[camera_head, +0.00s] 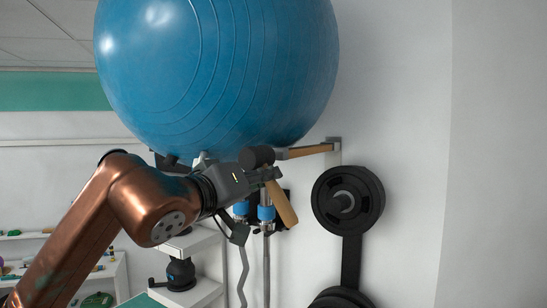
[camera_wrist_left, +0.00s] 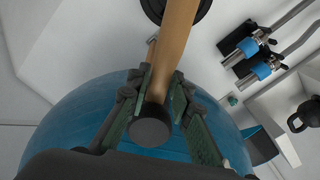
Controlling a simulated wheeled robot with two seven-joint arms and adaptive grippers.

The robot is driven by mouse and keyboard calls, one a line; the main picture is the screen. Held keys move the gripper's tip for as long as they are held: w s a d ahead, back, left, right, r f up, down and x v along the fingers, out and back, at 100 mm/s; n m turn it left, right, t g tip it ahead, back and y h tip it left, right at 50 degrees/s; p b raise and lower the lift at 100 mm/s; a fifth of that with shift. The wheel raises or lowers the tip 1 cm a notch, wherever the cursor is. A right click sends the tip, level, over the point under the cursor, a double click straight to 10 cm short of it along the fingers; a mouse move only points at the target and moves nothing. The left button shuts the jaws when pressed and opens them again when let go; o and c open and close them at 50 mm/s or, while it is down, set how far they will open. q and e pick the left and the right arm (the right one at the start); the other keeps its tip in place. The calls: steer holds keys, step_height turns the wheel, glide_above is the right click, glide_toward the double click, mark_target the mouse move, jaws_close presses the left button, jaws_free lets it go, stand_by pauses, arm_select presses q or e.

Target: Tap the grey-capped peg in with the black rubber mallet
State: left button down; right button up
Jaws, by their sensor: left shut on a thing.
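My left gripper (camera_head: 266,177) is shut on the black rubber mallet, which also shows between its fingers in the left wrist view (camera_wrist_left: 150,127). The mallet's black head (camera_head: 257,156) is above the fingers, and its wooden handle (camera_head: 284,206) slants down to the right. A wooden peg (camera_head: 310,151) with a grey end sticks out from a grey bracket on the wall, under the big blue ball. The mallet head appears just left of the peg's grey end; I cannot tell if they touch. In the wrist view, the handle mostly hides the peg. My right gripper is not in view.
The large blue exercise ball (camera_head: 220,70) sits close above my left gripper. Black weight plates (camera_head: 348,200) hang on the wall to the right. Blue-collared metal bars (camera_head: 266,213) hang below the gripper. A white shelf (camera_head: 190,242) holds a black kettlebell (camera_head: 181,274).

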arm_select(q)
steer(key=shift+s+a, duration=0.15)
steer(key=shift+s, duration=0.05)
steer(key=shift+w+d+r, duration=0.1)
steer(key=shift+w+d, duration=0.2)
steer(key=shift+w, duration=0.1)
steer(key=shift+w+d, duration=0.1)
steer(key=shift+w, duration=0.1)
stand_by(0.6)
steer(key=shift+w+d, duration=0.15)
steer(key=shift+w, duration=0.05)
